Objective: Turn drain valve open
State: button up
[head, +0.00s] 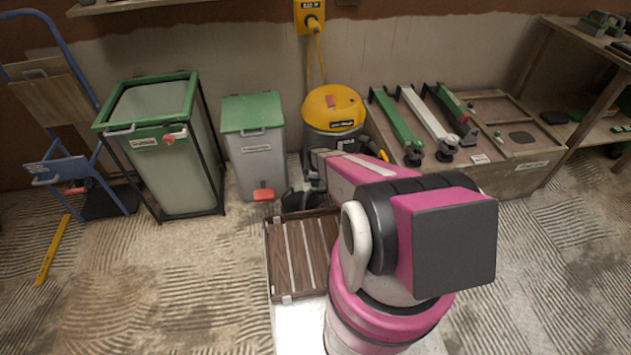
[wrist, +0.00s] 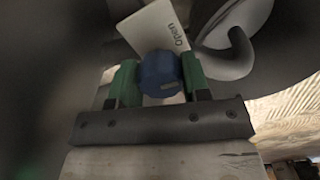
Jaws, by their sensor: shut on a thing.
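The drain valve shows in the wrist view as a blue faceted knob (wrist: 160,72) with a small mark on its face. A white label (wrist: 158,35) reading "Open" sits just above and behind it. My gripper (wrist: 160,80) has its two green fingers on either side of the knob and is shut on it. In the head view a yellow-topped vacuum (head: 334,108) with a dark body stands against the wall, and my arm reaches toward its lower front. The arm hides much of that area, and the knob cannot be made out there.
A grey bin with a green lid (head: 252,115) stands left of the vacuum, and a green-framed bin (head: 165,150) farther left. A wooden bench with tools (head: 520,170) is on the right.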

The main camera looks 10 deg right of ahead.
jog(key=shift+n, duration=0.4)
jog(key=o, duration=0.9)
jog(key=shift+o, duration=0.2)
notch_tip(320, 180, up, 11)
dwell(0.4)
